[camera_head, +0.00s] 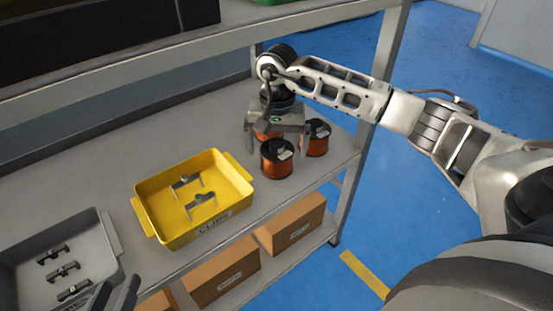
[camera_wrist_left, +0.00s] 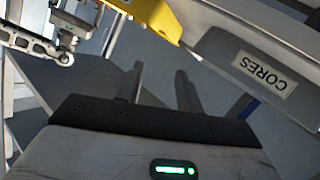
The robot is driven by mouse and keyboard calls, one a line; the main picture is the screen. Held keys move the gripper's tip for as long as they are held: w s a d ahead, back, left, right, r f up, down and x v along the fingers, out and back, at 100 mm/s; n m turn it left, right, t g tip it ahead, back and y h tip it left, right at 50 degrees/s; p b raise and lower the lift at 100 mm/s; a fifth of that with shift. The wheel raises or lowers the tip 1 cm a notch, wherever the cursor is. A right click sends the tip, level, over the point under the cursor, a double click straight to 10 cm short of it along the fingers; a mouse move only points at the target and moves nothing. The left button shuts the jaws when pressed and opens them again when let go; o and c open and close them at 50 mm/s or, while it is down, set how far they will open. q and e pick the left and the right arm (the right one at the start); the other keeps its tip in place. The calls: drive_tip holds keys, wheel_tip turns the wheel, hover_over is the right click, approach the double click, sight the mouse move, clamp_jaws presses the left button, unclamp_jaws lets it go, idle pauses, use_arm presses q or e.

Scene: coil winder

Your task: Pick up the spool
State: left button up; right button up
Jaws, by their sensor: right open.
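Copper-wound spools with black tops stand grouped at the right end of the shelf. The front spool (camera_head: 277,160) and the right spool (camera_head: 316,142) show well. A third spool (camera_head: 267,133) is mostly hidden behind my right gripper (camera_head: 277,143). That gripper points down over the group with its fingers spread wide. I cannot tell exactly which spool lies between the fingers. My left gripper (camera_head: 113,296) is at the lower left edge of the head view, away from the spools. In the left wrist view its two fingers (camera_wrist_left: 160,88) are apart with nothing between them.
A yellow bin (camera_head: 181,238) labelled CLIPS holds two metal clips. A grey bin (camera_head: 108,240) with several dark parts stands left of it; the left wrist view shows a CORES label (camera_wrist_left: 264,74). Cardboard boxes (camera_head: 222,272) sit below. A shelf post (camera_head: 390,45) stands near my right arm.

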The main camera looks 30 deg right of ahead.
sight(277, 155)
wheel_tip(277, 155, down, 3)
drive_tip(key=shift+r+b, duration=0.1)
drive_tip(key=shift+b, duration=0.2)
drive_tip(key=c, duration=1.5)
use_arm(q)
drive_tip(key=shift+w+d+r, duration=0.1)
drive_tip(key=shift+d+r, duration=0.05)
